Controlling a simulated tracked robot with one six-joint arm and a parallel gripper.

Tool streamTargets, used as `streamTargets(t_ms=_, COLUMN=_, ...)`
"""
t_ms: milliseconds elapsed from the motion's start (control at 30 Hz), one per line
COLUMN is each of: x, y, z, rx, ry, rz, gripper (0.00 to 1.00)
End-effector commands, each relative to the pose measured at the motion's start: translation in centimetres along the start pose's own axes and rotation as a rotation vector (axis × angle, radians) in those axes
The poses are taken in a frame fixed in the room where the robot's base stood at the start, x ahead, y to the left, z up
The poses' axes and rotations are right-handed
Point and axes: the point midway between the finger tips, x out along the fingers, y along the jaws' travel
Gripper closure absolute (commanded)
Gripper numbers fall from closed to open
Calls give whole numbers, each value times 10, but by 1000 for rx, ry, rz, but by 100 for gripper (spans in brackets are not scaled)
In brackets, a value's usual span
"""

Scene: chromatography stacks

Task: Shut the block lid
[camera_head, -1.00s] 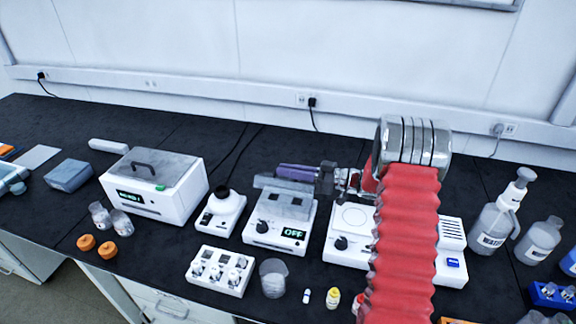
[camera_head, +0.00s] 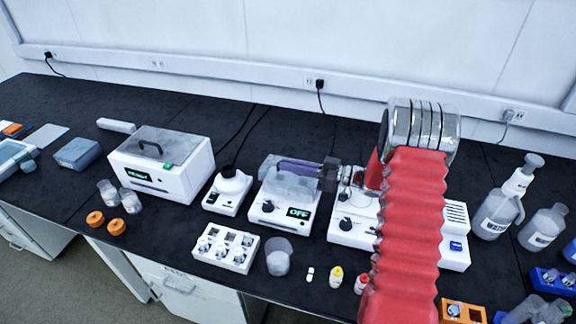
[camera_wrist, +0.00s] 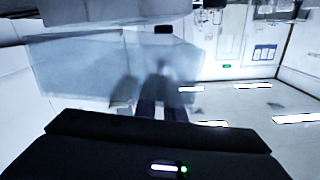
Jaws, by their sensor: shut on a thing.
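The heater block (camera_head: 267,211) is a white unit with a knob and a display reading OFF, right of centre in the head view. Its see-through grey lid (camera_head: 290,190) spans over the block's top and looks tilted. I cannot tell whether its front edge touches the block. My gripper (camera_head: 285,167), with purple fingers, reaches in from the right and is shut on the lid near its upper part. In the wrist view the lid (camera_wrist: 75,70) is a pale translucent panel, and my gripper's fingers (camera_wrist: 160,108) show blurred against it. The exact contact is hidden.
A white unit with a knob (camera_head: 345,226) stands close on the right, partly behind my red arm. A small white device (camera_head: 228,190) stands on the left. A vial rack (camera_head: 226,250) and a beaker (camera_head: 278,256) stand in front. The bench behind is mostly clear.

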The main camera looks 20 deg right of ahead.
Motion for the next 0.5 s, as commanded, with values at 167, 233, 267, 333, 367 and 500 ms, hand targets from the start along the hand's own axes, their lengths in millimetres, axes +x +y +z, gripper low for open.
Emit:
streamTargets(t_ms=167, x=-1, y=-1, z=1, rx=6, ry=1, rz=-1, gripper=90)
streamTargets(t_ms=233, x=0, y=-1, z=0, rx=5, ry=1, rz=-2, gripper=86)
streamTargets(t_ms=267, x=0, y=-1, z=0, rx=4, ry=1, rz=-2, gripper=83)
streamTargets(t_ms=333, x=0, y=-1, z=0, rx=4, ry=1, rz=-2, gripper=78)
streamTargets(t_ms=367, x=0, y=-1, z=0, rx=3, ry=1, rz=-2, gripper=76)
streamTargets(t_ms=500, x=0, y=-1, z=0, rx=2, ry=1, rz=-3, gripper=73)
